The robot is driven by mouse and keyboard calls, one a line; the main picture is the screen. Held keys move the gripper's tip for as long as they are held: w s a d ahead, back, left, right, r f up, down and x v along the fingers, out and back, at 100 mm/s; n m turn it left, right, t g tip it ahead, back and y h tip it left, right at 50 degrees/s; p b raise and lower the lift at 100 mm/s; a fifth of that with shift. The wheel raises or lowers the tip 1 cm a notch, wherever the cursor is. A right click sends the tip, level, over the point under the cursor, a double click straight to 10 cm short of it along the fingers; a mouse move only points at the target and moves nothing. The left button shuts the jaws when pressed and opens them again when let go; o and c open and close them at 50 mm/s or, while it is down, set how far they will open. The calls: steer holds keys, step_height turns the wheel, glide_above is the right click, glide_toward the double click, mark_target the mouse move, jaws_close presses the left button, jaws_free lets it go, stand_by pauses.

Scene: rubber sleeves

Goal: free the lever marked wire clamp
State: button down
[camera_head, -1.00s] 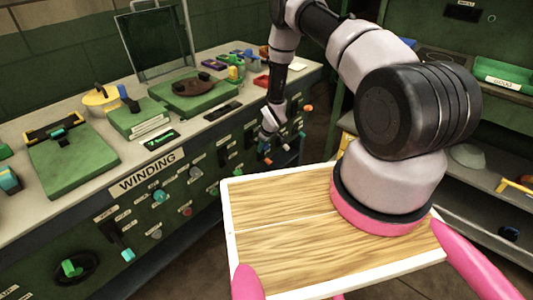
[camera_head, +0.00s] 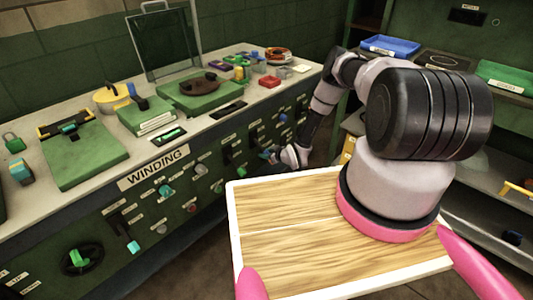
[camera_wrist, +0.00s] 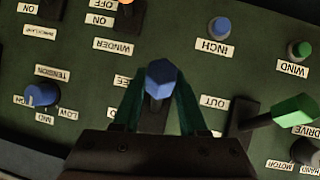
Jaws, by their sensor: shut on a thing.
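My gripper (camera_wrist: 160,100) is shut around a lever with a blue faceted tip (camera_wrist: 162,75) in the wrist view, with a green finger on each side. A label beside the left finger is partly covered, and only its ending "EE" shows (camera_wrist: 121,65). I cannot read a wire clamp label here; the lever's lower part and some lettering are hidden by my gripper. In the head view my gripper (camera_head: 270,155) is at the front panel of the bench, right of the WINDING sign, too small there to show its hold.
A blue tension knob (camera_wrist: 41,94) is left, a blue INCH button (camera_wrist: 220,28) and green WIND button (camera_wrist: 299,50) beyond. The bench top (camera_head: 215,127) carries several tools.

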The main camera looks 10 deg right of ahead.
steer(key=shift+f, duration=0.1)
stand_by(0.4)
steer(key=shift+c, duration=2.2)
jaws_free()
steer(key=v, duration=1)
steer(key=shift+s, duration=0.3)
steer(key=shift+d, duration=0.15)
